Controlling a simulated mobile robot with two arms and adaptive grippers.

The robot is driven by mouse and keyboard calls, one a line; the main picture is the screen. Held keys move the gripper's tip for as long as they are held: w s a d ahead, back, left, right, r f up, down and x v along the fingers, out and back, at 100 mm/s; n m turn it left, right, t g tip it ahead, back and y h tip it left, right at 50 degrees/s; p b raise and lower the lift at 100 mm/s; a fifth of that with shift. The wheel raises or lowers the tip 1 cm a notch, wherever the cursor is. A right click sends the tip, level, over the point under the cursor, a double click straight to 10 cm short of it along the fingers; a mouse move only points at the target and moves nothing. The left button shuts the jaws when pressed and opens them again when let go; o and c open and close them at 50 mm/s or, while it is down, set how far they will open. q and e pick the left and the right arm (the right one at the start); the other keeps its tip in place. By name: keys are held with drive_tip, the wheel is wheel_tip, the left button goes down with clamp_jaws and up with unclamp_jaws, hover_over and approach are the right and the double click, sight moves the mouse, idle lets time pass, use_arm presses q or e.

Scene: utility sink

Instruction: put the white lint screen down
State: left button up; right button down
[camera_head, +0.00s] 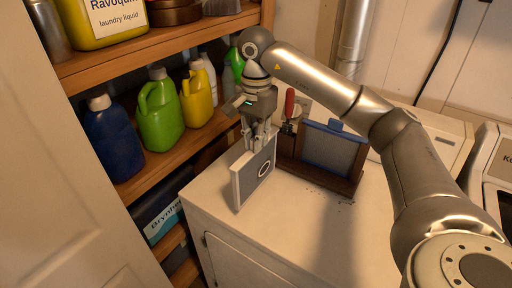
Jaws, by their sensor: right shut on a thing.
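The white lint screen (236,187) has a white frame, grey mesh and a dark ring mark on its face. It stands upright on edge at the left part of the white machine top (290,222). My right gripper (258,143) points down and is shut on the screen's upper edge. I cannot tell whether the screen's lower edge touches the top. My left gripper is not in view.
A dark wooden holder (318,178) with a blue-framed screen (334,146) stands just right of it. A red-handled tool (289,104) is behind. Shelves at left hold green (160,115), yellow and blue (111,140) jugs. The machine top's front is clear.

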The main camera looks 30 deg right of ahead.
sight(256, 165)
wheel_tip(256, 165, down, 2)
drive_tip(key=shift+f+p, duration=0.1)
drive_tip(key=shift+p, duration=0.6)
drive_tip(key=shift+f, duration=0.45)
drive_tip(key=shift+f, duration=0.1)
drive_tip(key=shift+f+b, duration=0.5)
drive_tip(key=shift+f, duration=0.05)
drive_tip(key=c, duration=1.5)
unclamp_jaws()
drive_tip(key=shift+r, duration=0.1)
